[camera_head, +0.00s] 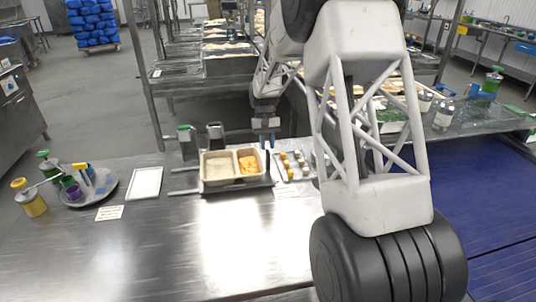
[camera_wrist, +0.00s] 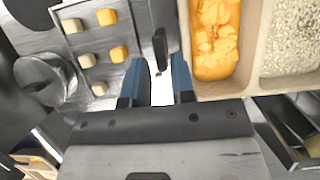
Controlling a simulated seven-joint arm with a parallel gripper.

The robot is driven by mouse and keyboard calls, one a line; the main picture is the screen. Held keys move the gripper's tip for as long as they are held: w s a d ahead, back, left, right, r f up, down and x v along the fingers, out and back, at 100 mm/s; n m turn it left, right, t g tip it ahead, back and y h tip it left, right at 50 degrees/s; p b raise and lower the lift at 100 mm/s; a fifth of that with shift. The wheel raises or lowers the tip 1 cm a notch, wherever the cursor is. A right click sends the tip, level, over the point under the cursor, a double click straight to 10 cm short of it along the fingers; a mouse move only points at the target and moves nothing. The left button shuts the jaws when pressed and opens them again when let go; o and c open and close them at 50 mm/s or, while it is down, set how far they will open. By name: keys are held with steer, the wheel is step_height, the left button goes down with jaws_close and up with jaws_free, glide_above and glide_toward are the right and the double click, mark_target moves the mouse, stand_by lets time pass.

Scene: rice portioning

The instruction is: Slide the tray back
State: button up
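The beige two-compartment tray (camera_head: 222,184) sits on a dark flat base on the steel table, left of the arm. One compartment holds white rice, the other orange food. In the wrist view the tray (camera_wrist: 251,45) fills the upper right, orange side nearest the fingers. My gripper (camera_head: 265,138) is low by the tray's back right corner. In the wrist view its blue fingers (camera_wrist: 159,85) stand apart, with a white patch visible between them. A thin dark upright piece shows just beyond the gap. I cannot tell whether the right finger touches the tray wall.
A small metal plate (camera_head: 304,176) with several yellow and pale cubes lies just right of the tray. A round plate (camera_head: 108,190) with coloured tools and a white board (camera_head: 146,183) are at left. A blue conveyor (camera_head: 500,215) is at right. The table's front is clear.

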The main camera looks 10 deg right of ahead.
mark_target(268, 151)
steer(key=shift+x, duration=2)
jaws_close()
